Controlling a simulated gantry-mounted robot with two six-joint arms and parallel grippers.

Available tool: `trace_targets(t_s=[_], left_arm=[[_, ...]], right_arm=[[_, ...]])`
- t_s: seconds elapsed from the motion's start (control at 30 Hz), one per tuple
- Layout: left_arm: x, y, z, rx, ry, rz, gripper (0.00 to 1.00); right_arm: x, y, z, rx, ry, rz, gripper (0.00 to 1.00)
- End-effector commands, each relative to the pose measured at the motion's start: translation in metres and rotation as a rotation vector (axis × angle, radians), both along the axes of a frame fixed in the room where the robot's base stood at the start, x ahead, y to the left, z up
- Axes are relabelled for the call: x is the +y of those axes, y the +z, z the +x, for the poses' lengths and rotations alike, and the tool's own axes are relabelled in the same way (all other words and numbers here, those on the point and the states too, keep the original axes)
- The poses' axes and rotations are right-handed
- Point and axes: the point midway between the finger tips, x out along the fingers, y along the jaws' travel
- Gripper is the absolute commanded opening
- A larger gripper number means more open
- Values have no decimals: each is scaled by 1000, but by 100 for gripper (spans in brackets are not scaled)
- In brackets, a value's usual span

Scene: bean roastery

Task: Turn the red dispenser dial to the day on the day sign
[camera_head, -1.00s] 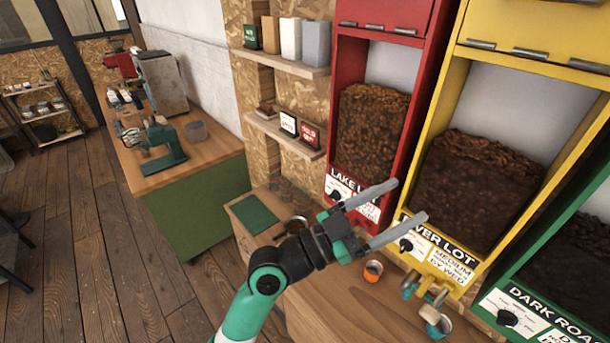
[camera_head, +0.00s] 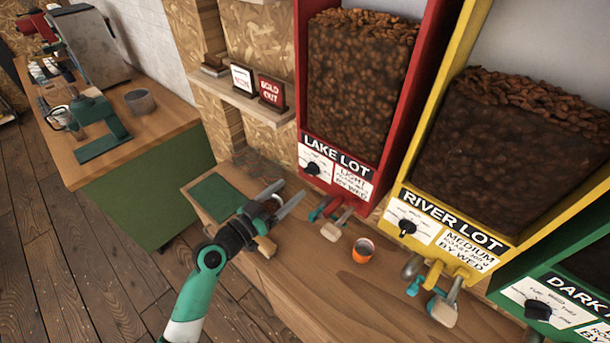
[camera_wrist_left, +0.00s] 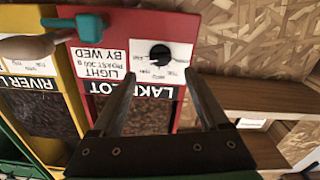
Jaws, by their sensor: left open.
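The red dispenser (camera_head: 287,150) carries a LAKE LOT label and a white plate with a black dial (camera_head: 314,168). Day marks around the dial are too small to read surely. The dial (camera_wrist_left: 159,55) also shows in the left wrist view, just beyond and between my fingertips. My left gripper (camera_head: 291,192) is open and empty, in front of and below-left of the dial in the head view, apart from it. A small white sign with red print (camera_head: 242,79) stands on the shelf beside a red SOLD OUT sign (camera_head: 271,91); its words are unreadable.
The yellow RIVER LOT dispenser (camera_head: 398,190) and green dispenser (camera_head: 500,290) stand to the right. Under the red one is a spout handle (camera_head: 333,230). An orange cup (camera_head: 363,251) and a green mat (camera_head: 216,196) are on the wooden counter (camera_head: 310,275).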

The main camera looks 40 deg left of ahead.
Motion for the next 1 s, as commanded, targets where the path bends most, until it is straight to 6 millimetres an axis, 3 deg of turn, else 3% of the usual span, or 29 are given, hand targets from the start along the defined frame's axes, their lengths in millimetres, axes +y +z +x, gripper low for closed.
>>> trace_targets(t_s=[0.1, 0.3, 0.7, 1.0], left_arm=[[1, 1, 29, 0, -2, 0, 78], [2, 0, 64, 0, -1, 1, 78], [3, 0, 74, 0, 1, 1, 76], [3, 0, 74, 0, 1, 1, 22]], right_arm=[[0, 1, 0, 0, 0, 0, 50], [0, -1, 0, 1, 0, 0, 50], [0, -1, 0, 1, 0, 0, 50], [0, -1, 0, 1, 0, 0, 50]])
